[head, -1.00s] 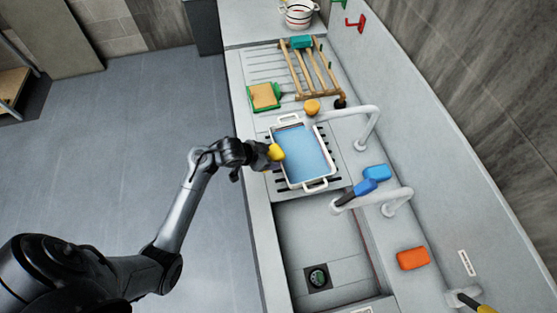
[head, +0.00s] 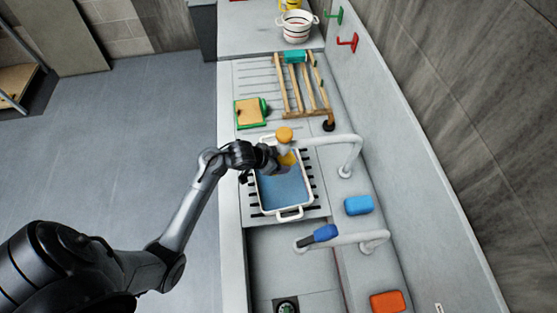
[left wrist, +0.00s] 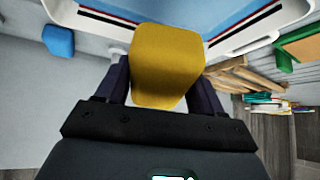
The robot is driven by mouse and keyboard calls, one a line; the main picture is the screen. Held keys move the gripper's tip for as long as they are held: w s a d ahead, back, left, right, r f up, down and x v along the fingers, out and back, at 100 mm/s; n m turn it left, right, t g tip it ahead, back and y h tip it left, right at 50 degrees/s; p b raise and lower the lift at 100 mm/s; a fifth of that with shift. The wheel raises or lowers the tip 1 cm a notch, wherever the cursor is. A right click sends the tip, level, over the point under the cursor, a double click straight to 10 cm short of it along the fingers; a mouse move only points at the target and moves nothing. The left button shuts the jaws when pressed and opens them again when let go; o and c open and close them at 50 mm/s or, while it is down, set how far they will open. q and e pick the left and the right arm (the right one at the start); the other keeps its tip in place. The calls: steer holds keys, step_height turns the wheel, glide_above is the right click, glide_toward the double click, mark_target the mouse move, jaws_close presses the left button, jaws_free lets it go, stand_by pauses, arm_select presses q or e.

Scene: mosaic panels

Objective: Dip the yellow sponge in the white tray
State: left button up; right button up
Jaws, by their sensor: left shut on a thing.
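The white tray (head: 290,214) stands on a rack by the sink, with blue liquid inside. Its rim and blue inside also show at the top of the left wrist view (left wrist: 225,38). My left gripper (head: 276,158) reaches over the tray's far part from the left. It is shut on the yellow sponge (head: 288,161). In the left wrist view the sponge (left wrist: 166,62) sits between the two dark fingers. I cannot tell whether the sponge touches the liquid. My right gripper is not in view.
An orange-topped thing (head: 284,134) stands at the tray's far edge. A white tap (head: 345,141) arches on the right. A wooden rack (head: 307,90) stands farther back.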

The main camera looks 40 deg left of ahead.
arm_select(q)
steer(key=shift+f+b, duration=0.55)
steer(key=shift+f, duration=0.05)
steer(key=shift+f+b, duration=0.9)
steer(key=shift+b, duration=0.2)
steer(key=shift+f+b, duration=1.75)
steer(key=shift+f, duration=1.4)
steer(key=shift+a, duration=0.15)
steer(key=shift+w+a+p, duration=0.35)
steer(key=shift+w+a, duration=0.1)
steer(key=shift+s+d, duration=0.1)
steer(key=shift+d, duration=0.05)
steer(key=shift+s+d+p, duration=0.4)
steer(key=shift+d+p, duration=0.05)
steer(key=shift+w+a, duration=0.1)
